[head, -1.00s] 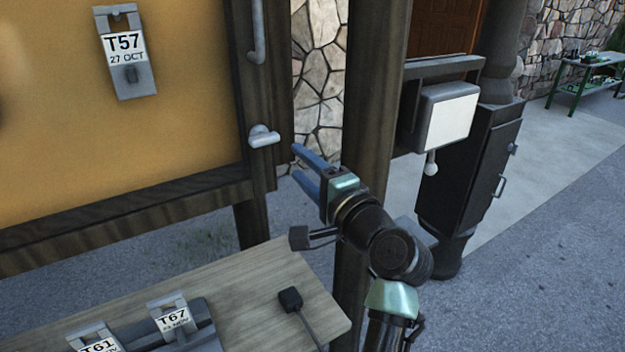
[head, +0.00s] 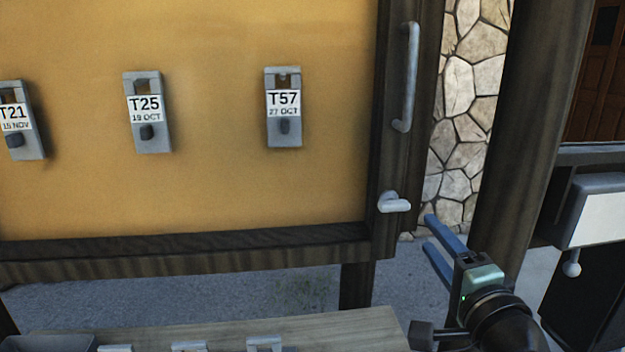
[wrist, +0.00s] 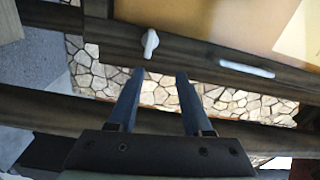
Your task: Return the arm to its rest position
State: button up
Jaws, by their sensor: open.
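My gripper (head: 437,243) is open and empty, with two blue fingers, at the lower right in the head view. Its fingertips point up and left, just below and right of a white turn handle (head: 394,203) on the dark wooden frame. In the wrist view my gripper (wrist: 156,82) has its two fingers spread apart with nothing between them. The turn handle (wrist: 150,43) shows beyond the fingertips there, apart from them as far as I can tell. Most of my arm lies outside the head view.
A yellow board (head: 210,195) carries grey tag holders marked T21 (head: 17,120), T25 (head: 147,112) and T57 (head: 283,107). A long white pull handle (head: 406,78) is on the frame. A wooden post (head: 515,130) stands right of my gripper. A tabletop (head: 330,330) lies below.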

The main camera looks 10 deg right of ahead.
jog(key=s+a+r+n+t+h, duration=0.1)
jog(key=s+a+r+n+t, duration=0.2)
jog(key=a+r+n, duration=0.75)
jog(key=s+a+r+n+t, duration=0.3)
jog(key=s+a+r, duration=0.3)
jog(key=r, duration=0.3)
jog(key=s+a+r+n+t, duration=0.3)
jog(key=s+a+r, duration=0.2)
jog(key=s+r, duration=0.2)
jog(key=shift+s+a+r+y, duration=0.2)
jog(key=shift+a+r+y, duration=0.15)
jog(key=shift+r, duration=0.55)
